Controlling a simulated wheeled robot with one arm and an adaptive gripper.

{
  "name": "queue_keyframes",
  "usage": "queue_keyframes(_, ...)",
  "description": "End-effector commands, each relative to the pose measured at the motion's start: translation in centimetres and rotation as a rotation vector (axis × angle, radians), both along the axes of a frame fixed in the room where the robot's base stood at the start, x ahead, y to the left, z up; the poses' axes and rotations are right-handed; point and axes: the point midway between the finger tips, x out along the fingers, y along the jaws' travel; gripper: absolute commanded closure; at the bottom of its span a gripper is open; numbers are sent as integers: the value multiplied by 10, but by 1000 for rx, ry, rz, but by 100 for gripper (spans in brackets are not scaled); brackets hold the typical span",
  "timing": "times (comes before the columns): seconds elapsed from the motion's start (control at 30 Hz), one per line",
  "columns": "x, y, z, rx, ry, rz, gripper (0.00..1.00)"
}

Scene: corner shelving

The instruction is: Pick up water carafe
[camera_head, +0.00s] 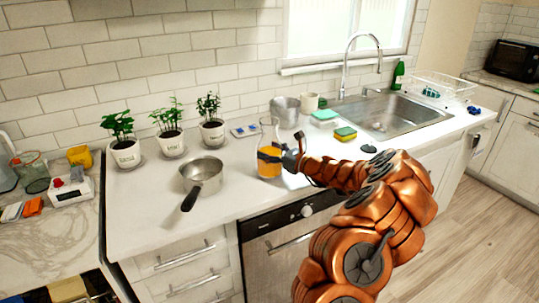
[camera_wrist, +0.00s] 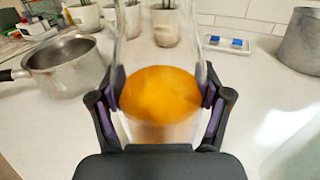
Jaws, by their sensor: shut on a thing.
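The carafe (camera_head: 268,163) is clear glass with orange liquid inside, and it stands upright at the counter near its front edge. My gripper (camera_head: 279,157) is shut around it from the right. In the wrist view the carafe (camera_wrist: 160,95) is between the two fingers of my gripper (camera_wrist: 160,97), with a dark pad touching each side. Its upper neck runs out of the top of that view. I cannot tell whether its base touches the counter.
A steel saucepan (camera_head: 201,176) is left of the carafe, its handle toward the front. Three potted plants (camera_head: 168,143) line the wall. A metal pot (camera_head: 286,112), a mug (camera_head: 309,102) and sponges (camera_head: 345,133) lie to the right, before the sink (camera_head: 395,112).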

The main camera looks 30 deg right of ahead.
Motion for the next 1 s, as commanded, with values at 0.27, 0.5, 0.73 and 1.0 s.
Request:
queue_keyframes(0.27, 0, 0, 1, 1, -2, -1, 93)
queue_keyframes(0.5, 0, 0, 1, 1, -2, -1, 93)
queue_keyframes(0.73, 0, 0, 5, -1, -4, 0, 93)
queue_keyframes(1.0, 0, 0, 19, -1, -7, 0, 93)
